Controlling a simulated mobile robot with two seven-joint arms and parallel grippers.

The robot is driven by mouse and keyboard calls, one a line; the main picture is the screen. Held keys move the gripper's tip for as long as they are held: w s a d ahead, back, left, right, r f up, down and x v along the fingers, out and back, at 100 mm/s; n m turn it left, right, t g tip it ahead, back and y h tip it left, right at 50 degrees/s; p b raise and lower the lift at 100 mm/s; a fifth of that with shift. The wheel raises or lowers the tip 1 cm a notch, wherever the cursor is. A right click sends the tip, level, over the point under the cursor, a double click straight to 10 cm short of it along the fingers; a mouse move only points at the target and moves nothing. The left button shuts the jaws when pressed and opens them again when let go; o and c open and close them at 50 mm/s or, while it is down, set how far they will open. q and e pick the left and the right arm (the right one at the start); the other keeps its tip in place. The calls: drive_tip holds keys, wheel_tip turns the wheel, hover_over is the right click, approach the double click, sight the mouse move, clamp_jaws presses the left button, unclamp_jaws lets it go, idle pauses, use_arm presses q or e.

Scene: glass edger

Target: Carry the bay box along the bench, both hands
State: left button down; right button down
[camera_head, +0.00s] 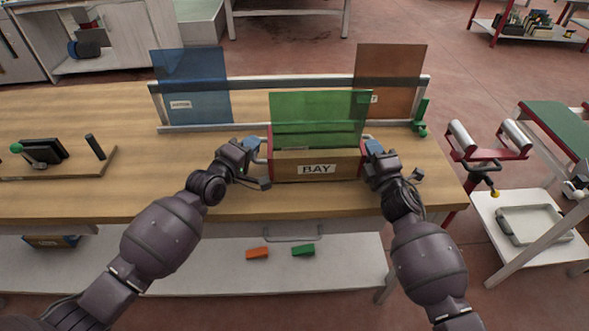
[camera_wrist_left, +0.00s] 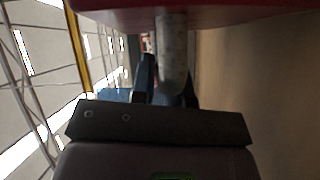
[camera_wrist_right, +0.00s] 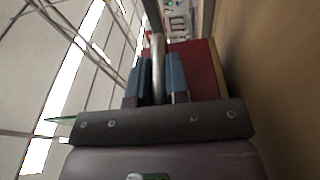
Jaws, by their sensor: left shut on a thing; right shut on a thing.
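The bay box (camera_head: 340,167) is a wooden box with red ends and a BAY label, at the middle of the bench (camera_head: 60,200) near its front edge. A green pane (camera_head: 318,118) stands upright at it. My left gripper (camera_head: 259,150) is shut on the handle at the box's left end; the metal handle (camera_wrist_left: 171,60) shows in the left wrist view. My right gripper (camera_head: 371,147) is shut on the handle at the right end; that handle (camera_wrist_right: 158,65) shows between the fingers in the right wrist view. I cannot tell whether the box touches the bench.
Behind the box a metal rack (camera_head: 250,84) holds a blue pane (camera_head: 190,85) and a brown pane (camera_head: 388,80). A green clamp (camera_head: 421,117) is at its right end. A board with a green-knobbed lever (camera_head: 40,155) lies at left. Bench is clear between board and box.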

use_arm(q)
drive_tip(key=shift+f, duration=0.3)
use_arm(e)
drive_tip(key=shift+f, duration=0.15)
use_arm(q)
drive_tip(key=c, duration=1.1)
unclamp_jaws()
use_arm(e)
drive_tip(key=c, duration=1.1)
unclamp_jaws()
drive_tip(key=shift+f, duration=0.1)
use_arm(q)
drive_tip(key=shift+s, duration=0.1)
drive_tip(key=v, duration=1.1)
drive_tip(key=shift+s+a, duration=0.2)
drive_tip(key=shift+s, duration=0.2)
use_arm(e)
drive_tip(key=v, duration=1.2)
drive_tip(key=shift+s+f, duration=0.1)
